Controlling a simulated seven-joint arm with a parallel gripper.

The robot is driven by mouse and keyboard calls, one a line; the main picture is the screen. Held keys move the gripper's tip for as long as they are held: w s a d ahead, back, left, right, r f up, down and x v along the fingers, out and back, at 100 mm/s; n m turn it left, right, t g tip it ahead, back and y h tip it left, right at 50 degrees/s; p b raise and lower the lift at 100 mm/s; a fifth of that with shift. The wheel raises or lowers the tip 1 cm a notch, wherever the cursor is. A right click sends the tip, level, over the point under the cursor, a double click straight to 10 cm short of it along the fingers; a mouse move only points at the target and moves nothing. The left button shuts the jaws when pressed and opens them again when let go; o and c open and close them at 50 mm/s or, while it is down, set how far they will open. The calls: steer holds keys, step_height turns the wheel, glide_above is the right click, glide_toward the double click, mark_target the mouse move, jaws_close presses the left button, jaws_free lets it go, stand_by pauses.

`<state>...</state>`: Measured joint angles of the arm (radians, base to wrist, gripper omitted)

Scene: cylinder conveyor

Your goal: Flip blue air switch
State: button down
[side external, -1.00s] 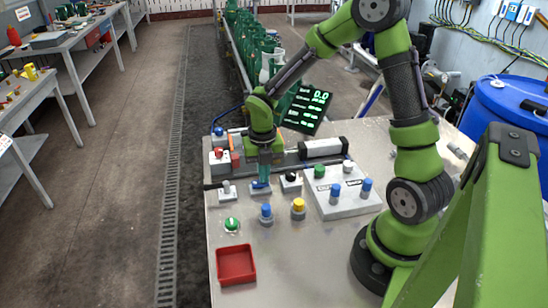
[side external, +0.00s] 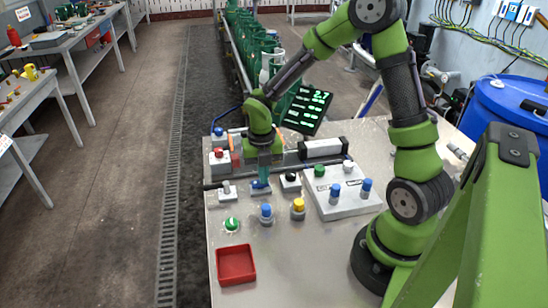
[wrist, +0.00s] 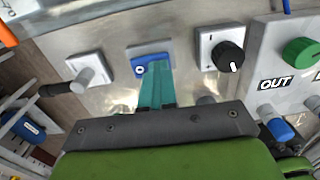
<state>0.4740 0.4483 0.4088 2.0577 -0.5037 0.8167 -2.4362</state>
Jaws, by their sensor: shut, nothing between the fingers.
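The blue air switch (wrist: 152,64) sits on a small pale plate on the metal table. In the side view, it is a small blue part (side external: 261,188) beneath my fingertips. My gripper (wrist: 155,62) is shut, with its teal fingers together and nothing between them. The fingertips (side external: 262,180) point down at the switch and overlap its near part in the wrist view. Whether they touch it, I cannot tell. The fingers hide part of the switch.
A black knob (wrist: 229,56) is close on the right of the switch, and a grey lever (wrist: 92,76) is on the left. Blue (side external: 265,213) and yellow (side external: 298,206) knobs stand in front. A red tray (side external: 236,264) lies at the front left. The display (side external: 307,108) stands behind.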

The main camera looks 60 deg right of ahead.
mark_target(259, 183)
steer(key=shift+w+a+f, duration=0.1)
steer(key=shift+w+a, duration=0.3)
steer(key=shift+a, duration=0.15)
step_height(259, 183, up, 14)
steer(key=shift+d, duration=0.15)
steer(key=shift+w, duration=0.1)
steer(key=shift+s+d+r, duration=0.2)
steer(key=shift+s+d, duration=0.3)
